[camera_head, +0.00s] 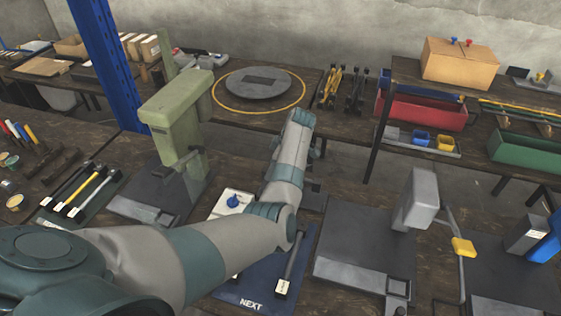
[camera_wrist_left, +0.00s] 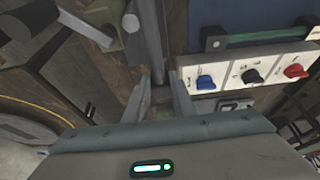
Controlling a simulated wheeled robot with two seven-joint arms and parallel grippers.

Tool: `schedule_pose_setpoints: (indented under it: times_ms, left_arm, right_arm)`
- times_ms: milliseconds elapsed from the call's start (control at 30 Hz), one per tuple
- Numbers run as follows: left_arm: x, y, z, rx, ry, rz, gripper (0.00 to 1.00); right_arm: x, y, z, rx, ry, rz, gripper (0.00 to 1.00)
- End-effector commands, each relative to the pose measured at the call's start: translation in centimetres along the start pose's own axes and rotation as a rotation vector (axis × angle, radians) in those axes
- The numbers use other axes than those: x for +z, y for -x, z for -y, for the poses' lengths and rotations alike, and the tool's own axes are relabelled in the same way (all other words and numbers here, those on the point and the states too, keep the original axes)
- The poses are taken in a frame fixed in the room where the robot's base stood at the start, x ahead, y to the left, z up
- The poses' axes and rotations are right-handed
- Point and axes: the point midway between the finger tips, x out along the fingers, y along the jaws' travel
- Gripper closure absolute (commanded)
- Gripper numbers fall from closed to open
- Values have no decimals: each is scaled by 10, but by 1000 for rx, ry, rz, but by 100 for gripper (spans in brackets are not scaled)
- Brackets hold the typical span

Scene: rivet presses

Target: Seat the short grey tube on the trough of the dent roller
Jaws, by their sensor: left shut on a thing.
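My left arm comes in from the left in the head view and reaches to the middle of the bench. Its fingers are hidden behind my own arm there. In the left wrist view my left gripper (camera_wrist_left: 158,92) is shut on a narrow grey piece (camera_wrist_left: 157,72), which appears to be the short grey tube. A longer grey bar shape runs up the picture behind it, and I cannot tell where one ends and the other begins. I cannot pick out the dent roller or its trough with certainty. My right gripper is not in view.
A green press (camera_head: 180,115) stands left of my arm, a grey press (camera_head: 418,200) with a yellow-ended lever to the right. A blue mat (camera_head: 250,290) marked NEXT and a white panel with knobs (camera_head: 232,202) lie close by; the panel also shows in the wrist view (camera_wrist_left: 228,72).

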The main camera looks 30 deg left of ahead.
Motion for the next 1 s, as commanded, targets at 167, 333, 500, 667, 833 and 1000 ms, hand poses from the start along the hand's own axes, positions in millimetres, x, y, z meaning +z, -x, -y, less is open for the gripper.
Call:
schedule_pose_setpoints:
  times_ms: [167,333,500,667,833,1000]
  left_arm:
    - [0,0,0,0,2,-1,100]
    - [0,0,0,1,1,0,100]
    - [1,-2,0,-1,-1,-1,100]
    - [4,-10,0,0,-1,-1,100]
    - [8,-21,0,0,-1,-1,100]
    - [14,-34,0,1,-1,-1,100]
  right_arm:
    - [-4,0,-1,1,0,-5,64]
    - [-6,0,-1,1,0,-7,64]
    - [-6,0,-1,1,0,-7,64]
    - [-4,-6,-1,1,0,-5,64]
    - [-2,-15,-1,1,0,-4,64]
    - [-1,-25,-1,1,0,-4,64]
